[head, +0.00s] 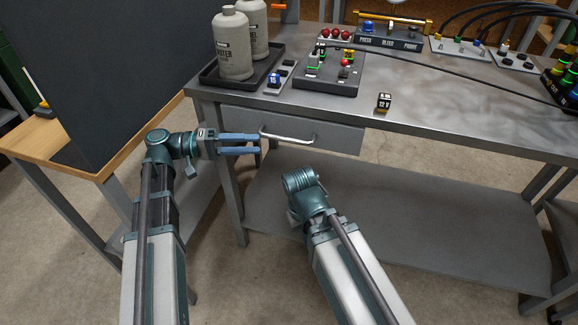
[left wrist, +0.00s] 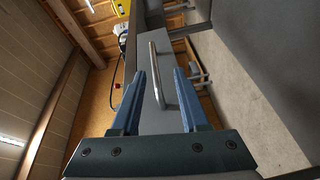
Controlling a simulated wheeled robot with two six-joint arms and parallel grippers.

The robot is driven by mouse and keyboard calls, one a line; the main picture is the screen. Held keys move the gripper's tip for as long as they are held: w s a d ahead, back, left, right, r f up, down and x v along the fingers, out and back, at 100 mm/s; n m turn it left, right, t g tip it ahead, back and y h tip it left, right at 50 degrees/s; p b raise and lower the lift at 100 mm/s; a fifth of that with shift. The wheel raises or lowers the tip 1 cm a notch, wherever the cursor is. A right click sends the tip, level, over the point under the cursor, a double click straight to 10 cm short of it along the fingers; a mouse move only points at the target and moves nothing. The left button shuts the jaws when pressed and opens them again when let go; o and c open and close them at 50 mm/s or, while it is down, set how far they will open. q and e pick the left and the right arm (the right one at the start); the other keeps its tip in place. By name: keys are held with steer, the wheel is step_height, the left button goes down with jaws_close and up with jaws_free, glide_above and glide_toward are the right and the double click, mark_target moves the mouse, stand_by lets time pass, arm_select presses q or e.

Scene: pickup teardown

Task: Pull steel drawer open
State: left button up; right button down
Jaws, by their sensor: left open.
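The steel drawer (head: 341,138) sits under the left part of the workbench top and looks closed. Its bar handle (head: 290,138) runs across the drawer front; it also shows in the left wrist view (left wrist: 159,75). My left gripper (head: 259,143) is open at the left end of the handle, its blue fingers pointing right. In the left wrist view the handle appears between the two fingers (left wrist: 159,73), with a gap on each side. Contact cannot be told. My right arm ends below the drawer in the head view; its gripper fingers do not show.
The steel workbench top (head: 440,110) carries a tray (head: 211,77) with two bottles, a button panel (head: 326,86) and a small 12 V block (head: 383,102). A lower shelf (head: 400,215) lies beneath. A dark panel on a wooden table (head: 40,138) stands at left.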

mark_target(286, 139)
arm_select(q)
steer(key=shift+t+h, duration=0.4)
steer(key=shift+h, duration=0.3)
steer(key=d, duration=0.6)
steer(key=w+d, duration=0.1)
steer(key=d, duration=0.2)
steer(key=shift+d+r+b, duration=0.3)
steer(key=shift+r+b, duration=0.05)
arm_select(e)
steer(key=shift+s+d+f, duration=0.1)
steer(key=shift+s+f, duration=0.1)
steer(key=shift+f, duration=0.35)
steer(key=shift+s+f, duration=0.15)
steer(key=shift+f, duration=0.35)
arm_select(q)
steer(key=shift+c, duration=0.3)
jaws_close()
